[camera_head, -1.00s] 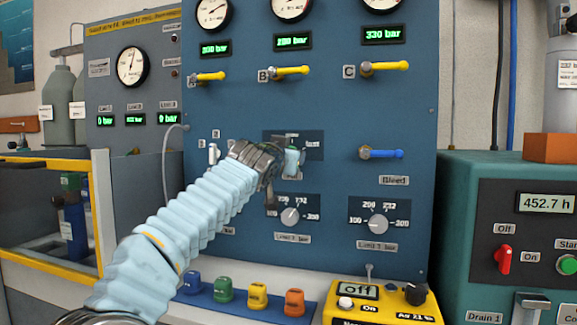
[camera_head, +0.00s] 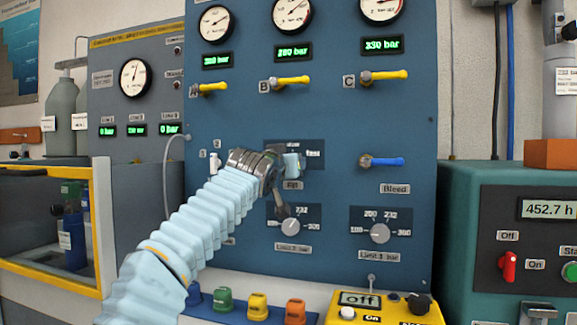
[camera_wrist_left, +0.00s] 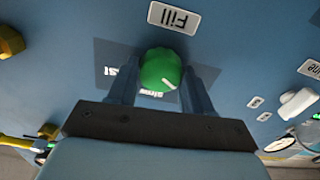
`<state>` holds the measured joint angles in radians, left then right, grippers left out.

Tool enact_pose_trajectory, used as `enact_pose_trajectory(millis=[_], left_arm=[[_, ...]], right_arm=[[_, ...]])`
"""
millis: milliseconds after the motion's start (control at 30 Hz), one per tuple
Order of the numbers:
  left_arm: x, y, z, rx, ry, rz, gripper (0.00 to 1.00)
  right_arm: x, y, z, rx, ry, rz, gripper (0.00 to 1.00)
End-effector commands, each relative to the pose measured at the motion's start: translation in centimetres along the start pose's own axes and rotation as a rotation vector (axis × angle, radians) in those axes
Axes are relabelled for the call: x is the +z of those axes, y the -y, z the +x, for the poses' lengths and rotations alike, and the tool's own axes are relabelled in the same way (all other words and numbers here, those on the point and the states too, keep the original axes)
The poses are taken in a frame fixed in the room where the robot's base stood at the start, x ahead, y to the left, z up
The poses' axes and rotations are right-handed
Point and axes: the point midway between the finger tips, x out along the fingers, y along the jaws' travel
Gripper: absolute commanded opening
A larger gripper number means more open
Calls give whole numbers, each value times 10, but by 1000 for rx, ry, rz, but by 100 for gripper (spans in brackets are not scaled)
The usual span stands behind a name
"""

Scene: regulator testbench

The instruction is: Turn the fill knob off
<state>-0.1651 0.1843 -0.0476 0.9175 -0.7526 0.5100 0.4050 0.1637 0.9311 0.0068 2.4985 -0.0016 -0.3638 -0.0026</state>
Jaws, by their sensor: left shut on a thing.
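The fill knob (camera_wrist_left: 160,69) is a round green knob with a white mark, seen in the left wrist view under an upside-down "Fill" label (camera_wrist_left: 173,18). The mark points down and slightly right in that view, near partly hidden lettering on a dark plate (camera_wrist_left: 112,75). My left gripper (camera_wrist_left: 160,84) has a finger on each side of the knob and is shut on it. In the head view, my left gripper (camera_head: 290,164) is against the blue panel (camera_head: 330,110) and hides the knob. My right gripper is not in view.
Yellow valve levers (camera_head: 292,80) and gauges are above. A blue bleed lever (camera_head: 385,161) is at right. Two limit knobs (camera_head: 379,232) are below. A yellow box (camera_head: 372,306) and several coloured plugs (camera_head: 257,306) stand at the panel's foot. A green cabinet (camera_head: 460,220) is at right.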

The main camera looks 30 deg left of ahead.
Motion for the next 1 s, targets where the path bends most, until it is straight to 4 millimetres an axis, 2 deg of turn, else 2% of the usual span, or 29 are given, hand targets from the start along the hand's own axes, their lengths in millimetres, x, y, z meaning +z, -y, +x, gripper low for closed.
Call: enact_pose_trajectory(millis=[33, 67, 200, 467, 633, 833, 1000], left_arm=[[1, 0, 0, 1, 2, -2, 20], [1, 0, 0, 1, 2, -2, 53], [0, 0, 0, 1, 1, -1, 74], [0, 0, 0, 1, 0, -1, 76], [3, 0, -14, 2, -1, -2, 76], [5, 0, -60, 4, -4, -2, 76], [3, 0, -100, 4, -2, -2, 76]], right_arm=[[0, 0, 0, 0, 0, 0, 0], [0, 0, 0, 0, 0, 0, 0], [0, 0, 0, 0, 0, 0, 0], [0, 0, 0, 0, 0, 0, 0], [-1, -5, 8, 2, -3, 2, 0], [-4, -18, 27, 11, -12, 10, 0], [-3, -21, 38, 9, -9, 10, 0]])
